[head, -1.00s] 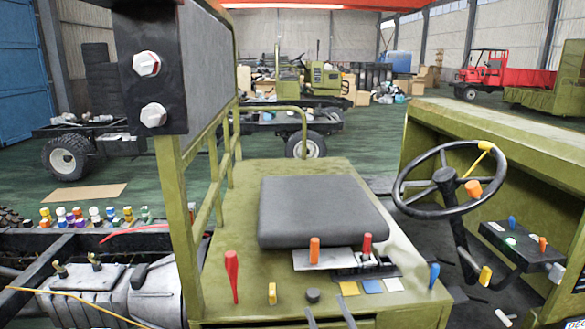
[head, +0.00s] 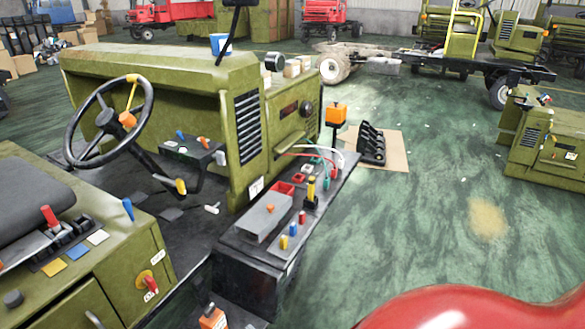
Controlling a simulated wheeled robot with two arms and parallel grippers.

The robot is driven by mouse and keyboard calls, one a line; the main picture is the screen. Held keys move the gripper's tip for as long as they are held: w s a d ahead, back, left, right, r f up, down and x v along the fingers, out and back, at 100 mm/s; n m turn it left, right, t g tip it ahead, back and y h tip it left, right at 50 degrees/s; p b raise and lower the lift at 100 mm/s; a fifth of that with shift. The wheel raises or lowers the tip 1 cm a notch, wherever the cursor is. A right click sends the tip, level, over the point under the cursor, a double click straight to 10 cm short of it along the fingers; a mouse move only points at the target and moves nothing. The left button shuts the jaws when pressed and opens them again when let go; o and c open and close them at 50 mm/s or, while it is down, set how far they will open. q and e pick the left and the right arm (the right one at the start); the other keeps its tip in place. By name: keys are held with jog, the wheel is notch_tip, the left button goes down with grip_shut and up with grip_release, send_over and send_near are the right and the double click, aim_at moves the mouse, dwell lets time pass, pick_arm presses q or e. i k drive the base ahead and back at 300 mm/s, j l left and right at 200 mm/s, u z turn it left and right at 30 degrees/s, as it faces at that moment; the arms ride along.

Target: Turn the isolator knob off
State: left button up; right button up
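A red knob (head: 151,285) on a small yellow round plate (head: 146,277) sits on the side face of the green seat box (head: 115,285) at the lower left of the head view. It looks like the isolator knob; its exact turn position is too small to read. Neither of my grippers shows in the head view, and nothing touches the knob.
A black side box (head: 255,270) with coloured knobs stands right of the seat box, across a dark footwell. The steering wheel (head: 148,110) is above left. A large glossy red surface (head: 490,305) fills the lower right corner. Green floor (head: 420,230) is open at right.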

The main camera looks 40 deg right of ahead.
aim_at(148, 280)
jog(key=k+l+z, duration=0.2)
jog(key=z, duration=0.25)
jog(key=k+l+z, duration=0.45)
jog(key=i+j, duration=0.1)
jog(key=j, duration=0.05)
